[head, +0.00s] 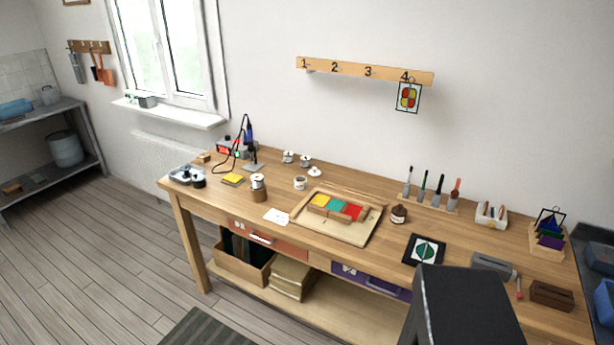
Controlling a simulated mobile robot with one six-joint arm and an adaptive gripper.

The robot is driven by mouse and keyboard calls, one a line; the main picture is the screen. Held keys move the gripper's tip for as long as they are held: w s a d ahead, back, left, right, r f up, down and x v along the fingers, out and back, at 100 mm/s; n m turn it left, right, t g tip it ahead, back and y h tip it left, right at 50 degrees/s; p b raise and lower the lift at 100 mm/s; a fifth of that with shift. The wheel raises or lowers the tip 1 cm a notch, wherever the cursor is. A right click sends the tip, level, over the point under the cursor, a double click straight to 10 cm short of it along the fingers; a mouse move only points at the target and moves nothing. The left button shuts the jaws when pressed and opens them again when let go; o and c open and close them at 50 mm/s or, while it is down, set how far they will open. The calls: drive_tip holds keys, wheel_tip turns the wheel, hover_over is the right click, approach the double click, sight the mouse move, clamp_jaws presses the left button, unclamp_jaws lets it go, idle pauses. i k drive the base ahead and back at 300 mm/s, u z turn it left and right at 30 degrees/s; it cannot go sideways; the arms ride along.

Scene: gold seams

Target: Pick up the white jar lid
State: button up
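A small white piece (315,171) lies on the wooden workbench (340,272), toward its back edge left of the middle. It looks like the white jar lid, but it is too small to be sure. A small whitish open jar (300,183) stands just in front of it and to its left. A brown jar with a pale label (398,214) stands further right, beside the wooden board. My gripper is not in view.
Two small tins (296,158) stand behind the white piece. A soldering iron stand (251,158), a solder spool (258,187) and a board with coloured glass (338,216) are nearby. A row of upright tools (430,192) stands at the back right. Part of the front right bench is hidden.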

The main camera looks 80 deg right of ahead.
sight(313, 173)
drive_tip(key=z, duration=0.05)
drive_tip(key=i, duration=0.85)
drive_tip(key=u, duration=0.3)
drive_tip(key=k, duration=0.1)
drive_tip(key=z, duration=3.8)
